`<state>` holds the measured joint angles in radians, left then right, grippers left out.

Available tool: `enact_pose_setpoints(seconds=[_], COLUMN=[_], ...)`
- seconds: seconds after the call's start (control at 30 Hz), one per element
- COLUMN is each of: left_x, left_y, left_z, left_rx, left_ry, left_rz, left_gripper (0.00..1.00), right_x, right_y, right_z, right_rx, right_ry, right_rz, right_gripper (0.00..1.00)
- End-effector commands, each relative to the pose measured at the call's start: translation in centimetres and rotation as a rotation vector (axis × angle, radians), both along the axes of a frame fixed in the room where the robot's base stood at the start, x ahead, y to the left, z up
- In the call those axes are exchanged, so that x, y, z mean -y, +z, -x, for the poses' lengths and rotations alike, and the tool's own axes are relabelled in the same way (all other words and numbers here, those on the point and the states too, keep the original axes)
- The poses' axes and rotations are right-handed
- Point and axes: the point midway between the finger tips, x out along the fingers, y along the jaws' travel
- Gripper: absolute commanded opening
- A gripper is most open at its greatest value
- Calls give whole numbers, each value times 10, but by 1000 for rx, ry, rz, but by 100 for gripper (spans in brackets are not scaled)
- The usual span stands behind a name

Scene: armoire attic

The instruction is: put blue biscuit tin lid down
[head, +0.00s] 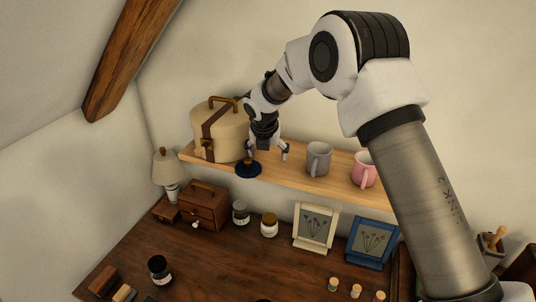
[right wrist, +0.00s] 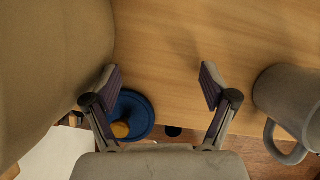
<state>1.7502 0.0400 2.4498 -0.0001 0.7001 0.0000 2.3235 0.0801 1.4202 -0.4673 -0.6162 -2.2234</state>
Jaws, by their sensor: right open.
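The blue biscuit tin lid (head: 248,168) is a dark blue disc with a wooden knob on top. In the head view it is at the front edge of the wall shelf, just in front of the round hat box. In the right wrist view the lid (right wrist: 138,108) shows partly behind the left finger, knob up; I cannot tell how much of it the shelf supports. My right gripper (head: 268,151) is open and empty above the shelf, beside the lid; its spread fingers also show in the right wrist view (right wrist: 160,82). My left gripper is out of view.
The cream hat box (head: 222,128) stands close to the left of my right gripper. A grey mug (head: 318,159) and a pink mug (head: 363,169) stand to its right on the shelf (head: 292,178). Below, a dark desk (head: 225,265) holds jars, frames and a small chest.

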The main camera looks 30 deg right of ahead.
Motion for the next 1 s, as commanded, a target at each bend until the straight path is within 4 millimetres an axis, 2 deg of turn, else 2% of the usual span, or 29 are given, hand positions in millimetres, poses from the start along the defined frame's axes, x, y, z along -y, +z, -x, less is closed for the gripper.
enact_pose_setpoints(seconds=[0.07, 0.1, 0.17, 0.3, 0.33, 0.53, 0.57, 0.6, 0.77, 0.8, 1.0], left_x=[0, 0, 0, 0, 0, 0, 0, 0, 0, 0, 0], left_y=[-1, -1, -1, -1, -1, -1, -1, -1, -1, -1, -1], left_z=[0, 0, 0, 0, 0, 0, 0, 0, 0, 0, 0], left_rx=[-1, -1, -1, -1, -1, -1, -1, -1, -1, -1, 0], left_ry=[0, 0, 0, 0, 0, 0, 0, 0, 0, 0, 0], left_rz=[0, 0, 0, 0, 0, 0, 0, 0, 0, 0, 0], left_gripper=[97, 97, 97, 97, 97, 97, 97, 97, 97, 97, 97], right_x=[0, 0, 0, 0, 0, 0, 0, 0, 0, 0, 0], right_y=[0, 0, 0, 0, 0, 0, 0, 0, 0, 0, 0], right_z=[0, 0, 0, 0, 0, 0, 0, 0, 0, 0, 0], right_rx=[0, 0, 0, 0, 0, -1, -1, -1, -1, -1, -1], right_ry=[0, 0, 0, 0, 0, 0, 0, 0, -1, -1, -1], right_rz=[0, 0, 0, 0, 0, -1, -1, -1, -1, -1, -1], right_gripper=[84, 77, 56, 6, 0, 0, 8, 23, 79, 84, 84])
